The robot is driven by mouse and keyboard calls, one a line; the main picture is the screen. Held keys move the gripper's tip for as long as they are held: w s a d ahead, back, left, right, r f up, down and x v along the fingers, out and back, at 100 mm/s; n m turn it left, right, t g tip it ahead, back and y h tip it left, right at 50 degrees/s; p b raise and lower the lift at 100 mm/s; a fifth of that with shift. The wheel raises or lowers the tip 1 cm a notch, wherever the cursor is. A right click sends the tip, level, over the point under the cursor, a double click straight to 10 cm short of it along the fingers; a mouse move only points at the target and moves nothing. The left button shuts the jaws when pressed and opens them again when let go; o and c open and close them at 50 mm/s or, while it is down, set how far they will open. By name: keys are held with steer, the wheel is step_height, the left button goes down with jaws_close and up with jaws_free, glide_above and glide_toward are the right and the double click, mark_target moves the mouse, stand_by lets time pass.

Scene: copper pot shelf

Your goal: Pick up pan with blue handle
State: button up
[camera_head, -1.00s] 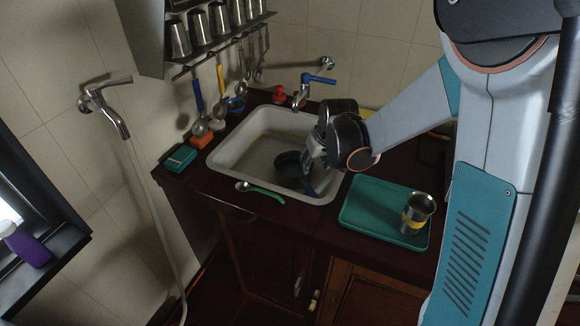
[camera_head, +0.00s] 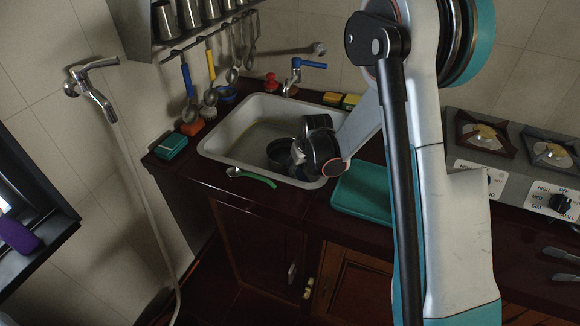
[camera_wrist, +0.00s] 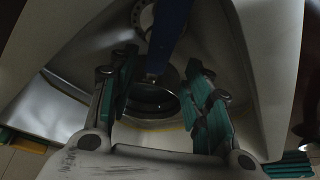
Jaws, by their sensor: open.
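The dark pan (camera_head: 281,153) sits in the right part of the white sink (camera_head: 222,138). My gripper (camera_head: 299,157) is down in the sink at the pan's right side and hides part of it. In the wrist view, the blue handle (camera_wrist: 170,32) runs from the top edge down toward the round dark pan (camera_wrist: 153,105). The teal fingers of my gripper (camera_wrist: 162,92) stand apart, one on each side of the handle's lower end and the pan. Whether they touch the handle cannot be told.
A blue-handled tap (camera_head: 296,75) stands behind the sink. A green-handled spoon (camera_head: 250,177) lies at the front rim. A teal tray (camera_head: 350,208) is right of the sink, partly behind my arm. A stove (camera_head: 520,150) is farther right. Utensils (camera_head: 212,85) hang behind.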

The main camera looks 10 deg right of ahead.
mark_target(299, 171)
steer(key=b+x, duration=0.1)
steer(key=x, duration=0.1)
steer(key=b+x, duration=0.1)
steer(key=x, duration=0.2)
steer(key=shift+w+d+f, duration=0.1)
steer(key=shift+w+d, duration=0.1)
steer(key=shift+d, duration=0.05)
steer(key=shift+c, duration=0.2)
jaws_close()
